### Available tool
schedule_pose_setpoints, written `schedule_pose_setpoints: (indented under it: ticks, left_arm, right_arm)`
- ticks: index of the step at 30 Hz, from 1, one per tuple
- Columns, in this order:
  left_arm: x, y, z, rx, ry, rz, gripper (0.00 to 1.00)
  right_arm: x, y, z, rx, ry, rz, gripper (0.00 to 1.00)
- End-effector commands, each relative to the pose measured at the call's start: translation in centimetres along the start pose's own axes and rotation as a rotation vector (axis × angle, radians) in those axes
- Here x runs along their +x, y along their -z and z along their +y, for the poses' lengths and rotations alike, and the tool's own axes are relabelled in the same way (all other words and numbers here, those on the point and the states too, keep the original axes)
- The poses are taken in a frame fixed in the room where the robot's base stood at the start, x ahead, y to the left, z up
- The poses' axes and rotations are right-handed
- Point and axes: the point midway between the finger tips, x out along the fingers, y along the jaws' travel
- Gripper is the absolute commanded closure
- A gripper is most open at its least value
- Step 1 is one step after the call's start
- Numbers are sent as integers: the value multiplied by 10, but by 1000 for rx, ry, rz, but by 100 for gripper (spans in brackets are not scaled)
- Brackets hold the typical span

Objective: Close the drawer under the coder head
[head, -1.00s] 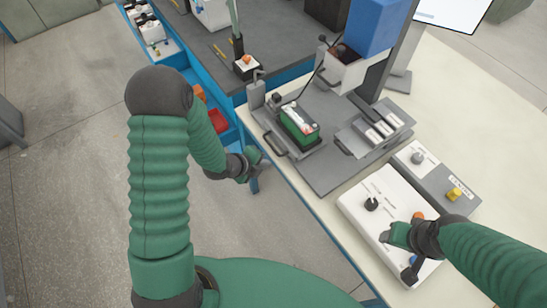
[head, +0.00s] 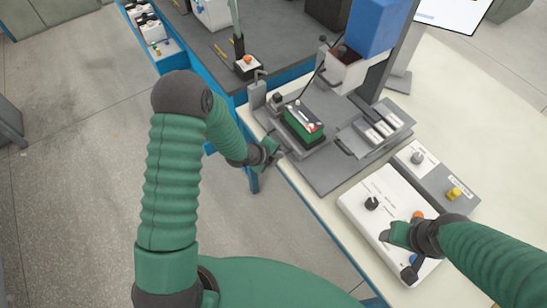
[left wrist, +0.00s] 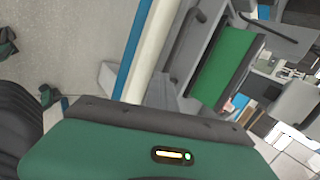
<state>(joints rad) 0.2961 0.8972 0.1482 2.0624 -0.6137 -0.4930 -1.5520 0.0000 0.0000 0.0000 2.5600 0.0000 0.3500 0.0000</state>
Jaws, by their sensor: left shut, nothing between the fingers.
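The grey drawer tray (head: 318,150) carries a green battery with a black and white top (head: 303,122). It stands on the bench below and left of the blue housing (head: 376,25), which I take to be the coder head. My left gripper (head: 273,150) is shut and empty at the tray's near-left side, by its dark handle, which it partly covers; I cannot tell if they touch. The battery's green side also shows in the left wrist view (left wrist: 222,68), beyond the gripper body. My right gripper (head: 397,255) is open and empty over the white control panel (head: 375,195).
A grey block with several pale cells (head: 375,130) stands right of the tray. Upright posts stand behind the battery. Open floor (head: 80,200) lies left of the cream bench's edge.

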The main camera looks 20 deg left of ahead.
Motion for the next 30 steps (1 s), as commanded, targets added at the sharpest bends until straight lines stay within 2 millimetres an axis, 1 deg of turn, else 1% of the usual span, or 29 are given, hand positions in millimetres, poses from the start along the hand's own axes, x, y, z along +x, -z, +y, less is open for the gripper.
schedule_pose_setpoints:
  ticks: [1, 5, 9, 18, 24, 30]
  left_arm:
    - [8, 2, -6, 5, 5, 0, 100]
    - [26, 8, -26, 6, 5, 1, 100]
    - [47, 15, -50, 4, 5, 1, 100]
    - [83, 27, -95, 1, 3, 0, 100]
    - [97, 31, -111, -1, 2, 0, 100]
    - [101, 33, -117, 1, 2, 0, 100]
  right_arm:
    - [5, -1, 0, 0, 0, 0, 43]
    - [14, -3, 0, 0, 0, 0, 43]
    - [21, -5, 0, 0, 0, 0, 43]
    - [25, -6, 0, 0, 0, 0, 43]
    - [25, -6, 0, 0, 0, 0, 43]
    - [26, -6, 0, 0, 0, 0, 43]
